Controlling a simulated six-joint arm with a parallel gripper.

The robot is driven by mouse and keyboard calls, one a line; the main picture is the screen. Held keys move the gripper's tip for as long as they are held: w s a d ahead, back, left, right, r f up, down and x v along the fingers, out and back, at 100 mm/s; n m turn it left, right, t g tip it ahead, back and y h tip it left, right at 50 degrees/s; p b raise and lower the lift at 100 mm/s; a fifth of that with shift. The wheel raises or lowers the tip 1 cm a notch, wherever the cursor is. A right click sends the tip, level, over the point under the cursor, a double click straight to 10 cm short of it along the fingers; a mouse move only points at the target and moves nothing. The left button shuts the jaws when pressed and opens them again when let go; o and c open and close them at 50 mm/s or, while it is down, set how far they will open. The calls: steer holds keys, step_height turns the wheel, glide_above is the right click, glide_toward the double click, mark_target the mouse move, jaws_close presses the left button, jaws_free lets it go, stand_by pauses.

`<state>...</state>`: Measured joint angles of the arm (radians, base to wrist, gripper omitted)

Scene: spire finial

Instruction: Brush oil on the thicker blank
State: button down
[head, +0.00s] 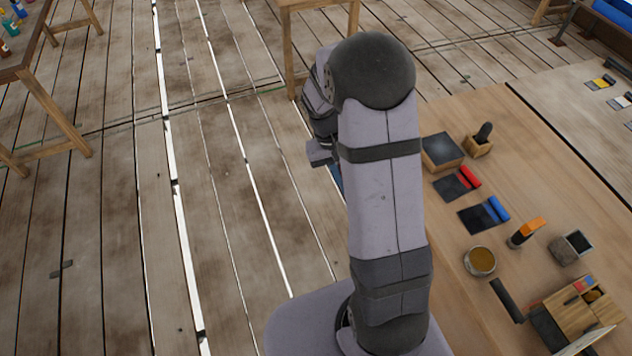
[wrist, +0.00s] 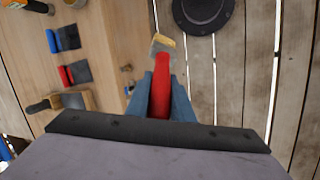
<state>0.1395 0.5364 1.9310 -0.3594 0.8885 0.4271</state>
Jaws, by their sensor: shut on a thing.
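In the wrist view my gripper (wrist: 160,92) is shut on a brush with a red handle (wrist: 161,85). Its pale yellowish head (wrist: 162,43) points away from the fingers. In the head view my arm hides most of the gripper and the brush. I cannot tell which is thicker. A round bowl (head: 480,261) with yellowish contents stands nearer on the bench. The brush is apart from both blanks.
On the wooden bench (head: 455,300) stand a dark-topped box (head: 441,151), a small wooden holder (head: 478,147), an orange-topped item (head: 528,231), a grey rounded container (head: 565,248) and a compartmented wooden tray (head: 580,310). Plank floor lies left of my arm.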

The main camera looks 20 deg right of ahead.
steer(key=s+d+m+g+y+p, duration=0.1)
steer(key=s+d+m, duration=0.3)
steer(key=s+d, duration=0.75)
steer(key=s+d+m+y+p, duration=0.2)
steer(key=s+d+m, duration=0.35)
steer(key=d, duration=1.05)
steer(key=w+d+r+n+t+h, duration=0.2)
steer(key=w+d+r+n+h, duration=0.1)
steer(key=d+n, duration=0.6)
steer(key=shift+w+d+r+n+h, duration=0.25)
steer(key=shift+r+n, duration=0.2)
steer(key=shift+n, duration=1.7)
steer(key=shift+f+b, duration=2.3)
steer(key=shift+f, duration=0.25)
steer(key=shift+r, duration=0.1)
